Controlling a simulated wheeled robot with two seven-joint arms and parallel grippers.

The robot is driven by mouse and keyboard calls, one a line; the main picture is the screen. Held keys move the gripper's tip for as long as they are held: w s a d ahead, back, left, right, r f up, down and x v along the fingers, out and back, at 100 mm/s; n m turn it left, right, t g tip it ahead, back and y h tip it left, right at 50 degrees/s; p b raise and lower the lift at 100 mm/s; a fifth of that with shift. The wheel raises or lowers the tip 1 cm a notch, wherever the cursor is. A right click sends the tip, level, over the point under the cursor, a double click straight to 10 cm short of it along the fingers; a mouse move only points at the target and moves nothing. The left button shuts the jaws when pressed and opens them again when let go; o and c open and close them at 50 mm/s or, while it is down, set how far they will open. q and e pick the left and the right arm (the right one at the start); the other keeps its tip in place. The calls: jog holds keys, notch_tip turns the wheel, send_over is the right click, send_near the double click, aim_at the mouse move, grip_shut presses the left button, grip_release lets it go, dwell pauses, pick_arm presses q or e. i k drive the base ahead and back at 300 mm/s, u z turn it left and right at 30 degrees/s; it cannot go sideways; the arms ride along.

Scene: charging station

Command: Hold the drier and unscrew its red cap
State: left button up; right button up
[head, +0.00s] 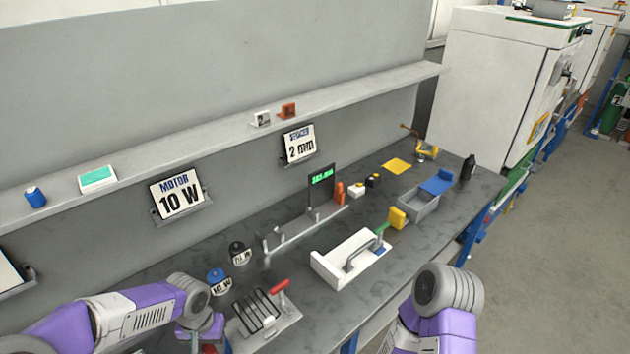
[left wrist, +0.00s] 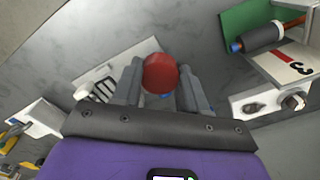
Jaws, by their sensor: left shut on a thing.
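The drier's red cap (left wrist: 160,73) shows in the left wrist view as a round, faceted red piece between the fingertips of my left gripper (left wrist: 160,86). The fingers are shut on it from both sides. A small bit of blue shows just below the cap; the rest of the drier is hidden, so I cannot tell its pose. In the head view my left gripper (head: 205,345) is at the bottom edge, partly cut off, with a bit of red at it. My right arm shows at the lower right, but its gripper is out of frame.
A rack with a red handle (head: 281,286) stands right of my left gripper. Grey bench top (head: 300,308) is clear between rack and tray.

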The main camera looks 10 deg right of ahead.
aim_at(467, 171)
jog(key=k, duration=0.55)
jog(key=z, duration=1)
jog(key=i, duration=0.9)
jog(key=z, duration=1.3)
jog(key=i, duration=3.25)
jog(key=u, duration=1.5)
jog(key=i, duration=0.8)
jog(key=u, duration=0.85)
